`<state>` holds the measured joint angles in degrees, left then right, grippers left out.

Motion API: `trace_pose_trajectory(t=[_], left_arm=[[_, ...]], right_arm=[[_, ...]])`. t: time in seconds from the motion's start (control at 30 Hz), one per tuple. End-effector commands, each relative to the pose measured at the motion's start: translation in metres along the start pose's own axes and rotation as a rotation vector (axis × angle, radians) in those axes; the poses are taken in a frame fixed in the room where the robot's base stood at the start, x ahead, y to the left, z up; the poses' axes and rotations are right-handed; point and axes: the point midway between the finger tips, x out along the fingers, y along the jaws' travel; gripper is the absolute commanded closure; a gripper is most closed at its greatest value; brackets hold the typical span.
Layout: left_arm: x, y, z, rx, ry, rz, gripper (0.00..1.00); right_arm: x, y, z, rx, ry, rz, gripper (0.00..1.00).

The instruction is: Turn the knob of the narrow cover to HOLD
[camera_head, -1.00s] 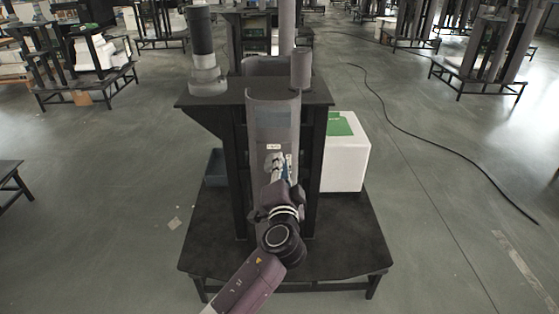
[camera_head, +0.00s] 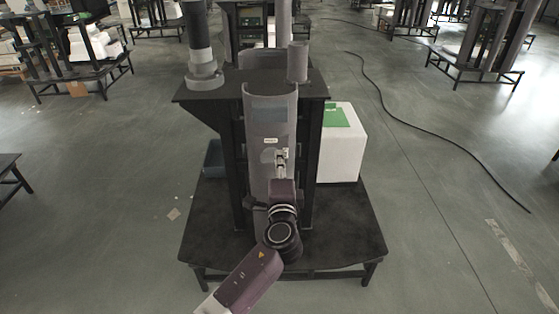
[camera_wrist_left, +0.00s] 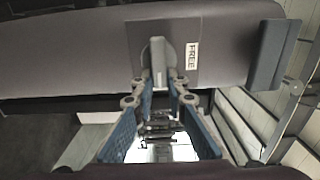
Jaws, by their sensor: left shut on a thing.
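The narrow cover is a grey curved shell (camera_head: 270,103) standing upright on the front of the black column stand. In the left wrist view it lies sideways across the top (camera_wrist_left: 80,55). Its knob (camera_wrist_left: 158,58) is a grey bar on a darker plate, with a white label reading FREE (camera_wrist_left: 193,55) beside it. In the head view a small label (camera_head: 270,140) on the cover is too small to read. My left gripper (camera_head: 281,155) is at the knob, shut on it; its fingers (camera_wrist_left: 160,88) show either side of the knob's lower end. My right gripper is not in view.
A dark cylinder on a grey base (camera_head: 203,75) and a shorter grey cylinder (camera_head: 298,62) stand on the black top. A white box with a green patch (camera_head: 340,155) sits at the right on the black base platform (camera_head: 335,225). A black cable (camera_head: 400,130) lies on the floor.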

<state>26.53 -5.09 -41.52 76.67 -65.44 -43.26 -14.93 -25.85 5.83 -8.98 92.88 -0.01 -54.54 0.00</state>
Motion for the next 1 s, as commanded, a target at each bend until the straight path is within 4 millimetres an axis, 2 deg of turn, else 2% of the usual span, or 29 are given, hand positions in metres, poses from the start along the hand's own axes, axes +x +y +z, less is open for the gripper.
trace_pose_trajectory(t=[0.4,0.43,0.57,0.87,1.0], left_arm=[[0.000,0.002,-0.001,0.011,0.002,0.001,1.00],[0.000,0.002,-0.001,0.010,0.002,0.001,0.84],[0.000,0.001,-0.001,0.009,0.002,0.001,0.70],[-0.001,0.001,0.000,0.007,0.001,0.000,0.70],[-0.011,0.001,-0.001,0.006,0.002,0.000,0.70]], right_arm=[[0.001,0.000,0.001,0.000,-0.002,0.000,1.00],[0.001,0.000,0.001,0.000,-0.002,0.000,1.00],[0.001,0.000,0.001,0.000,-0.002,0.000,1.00],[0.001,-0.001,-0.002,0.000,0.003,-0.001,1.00],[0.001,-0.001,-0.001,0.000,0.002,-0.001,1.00]])
